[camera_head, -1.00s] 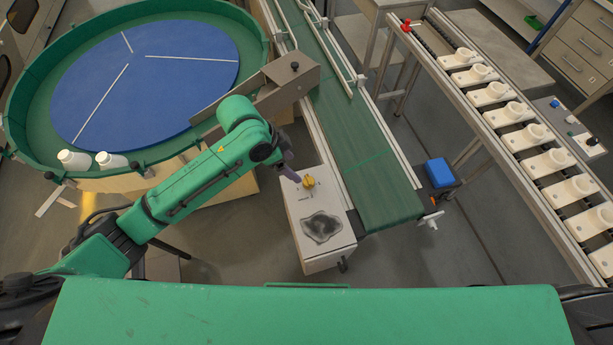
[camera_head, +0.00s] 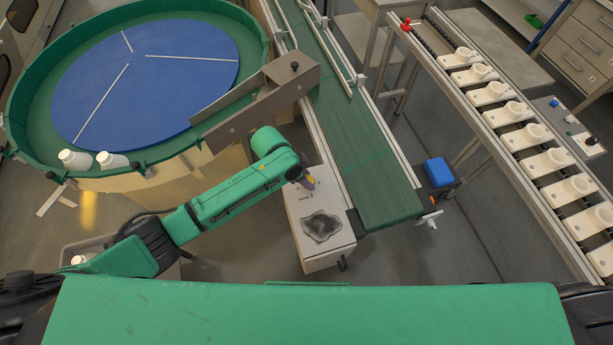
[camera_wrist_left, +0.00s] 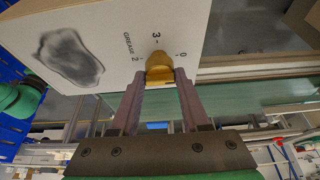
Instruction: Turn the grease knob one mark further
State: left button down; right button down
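The grease knob is a small yellow-brass knob (camera_wrist_left: 159,66) on a white panel face marked GREASE, with the numerals 2, 3 and 0 around it. In the head view it sits on top of the white box (camera_head: 328,262) and is mostly hidden by my gripper. My left gripper (camera_wrist_left: 160,76) has one purple-grey finger on each side of the knob, with the fingertips close against it; it also shows in the head view (camera_head: 308,184). Which mark the knob points at is not clear. My right gripper is out of view.
A green conveyor belt (camera_head: 365,160) runs just right of the box. A green-rimmed turntable (camera_head: 196,60) with two white bottles stands at upper left. A dark smudge (camera_head: 321,227) marks the box top. A rack of white holders (camera_head: 535,140) stands at right.

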pick_arm(q)
jog(key=shift+m, duration=0.5)
jog(key=m+g+b, duration=0.1)
jog(key=m, duration=0.1)
jog(key=shift+w+f+m, duration=0.1)
jog(key=shift+w+m, duration=0.05)
jog(key=shift+m, duration=0.25)
jog(key=m+g+b, duration=0.1)
jog(key=m+b, duration=0.2)
jog(key=shift+w+f+m+g, duration=0.1)
jog(key=shift+m+g, duration=0.2)
jog(key=shift+g, duration=0.1)
jog(key=m+g+b, duration=0.1)
jog(key=m+b, duration=0.1)
jog(key=m, duration=0.1)
jog(key=m+g+y+b, duration=0.1)
jog(key=m+b, duration=0.2)
jog(key=shift+w+d+y, duration=0.1)
jog(key=shift+d+y, duration=0.05)
jog(key=shift+y, duration=0.15)
jog(key=shift+m+g+y+b, duration=0.4)
jog(key=shift+m+y+b, duration=0.3)
jog(key=shift+m+b, duration=1.25)
jog(key=shift+m, duration=0.35)
jog(key=shift+r, duration=0.2)
jog(key=shift+c, duration=1.9)
grip_release()
